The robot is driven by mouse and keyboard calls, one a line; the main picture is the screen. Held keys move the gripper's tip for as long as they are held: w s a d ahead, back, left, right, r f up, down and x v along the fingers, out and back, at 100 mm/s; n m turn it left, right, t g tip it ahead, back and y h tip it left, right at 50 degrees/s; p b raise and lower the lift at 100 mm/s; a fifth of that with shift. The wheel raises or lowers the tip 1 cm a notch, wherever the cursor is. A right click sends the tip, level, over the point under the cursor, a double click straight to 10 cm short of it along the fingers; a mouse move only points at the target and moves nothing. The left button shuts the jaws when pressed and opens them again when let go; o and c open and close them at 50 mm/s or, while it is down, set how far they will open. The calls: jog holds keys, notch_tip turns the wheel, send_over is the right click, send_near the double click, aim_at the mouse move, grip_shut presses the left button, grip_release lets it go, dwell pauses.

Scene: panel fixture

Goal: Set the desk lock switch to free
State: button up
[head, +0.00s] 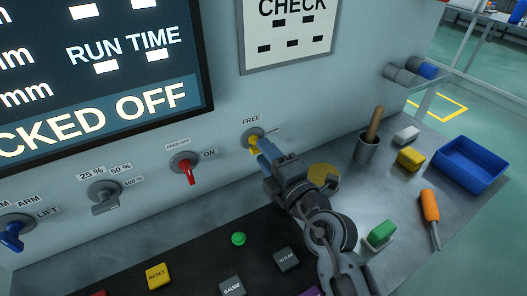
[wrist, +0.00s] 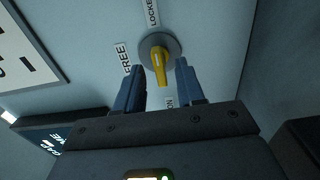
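The desk lock switch is a yellow lever knob (head: 253,143) on a round grey plate (wrist: 174,46) on the wall panel. In the wrist view its yellow lever (wrist: 160,66) hangs down from the plate. The FREE label (wrist: 123,57) is left of the plate, and the LOCKED label (wrist: 152,13) is above it, opposite the lever's long end. My gripper (head: 261,150) is at the switch from the lower right. In the wrist view my gripper (wrist: 160,88) is open, its blue fingers on either side of the lever's lower end with gaps visible.
A red switch (head: 187,171) and a grey selector (head: 104,197) are left on the panel. Below are a green button (head: 238,239) and a yellow RESET button (head: 158,275).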

jog(key=shift+w+a, duration=0.4)
jog(key=shift+w, duration=0.15)
grip_shut()
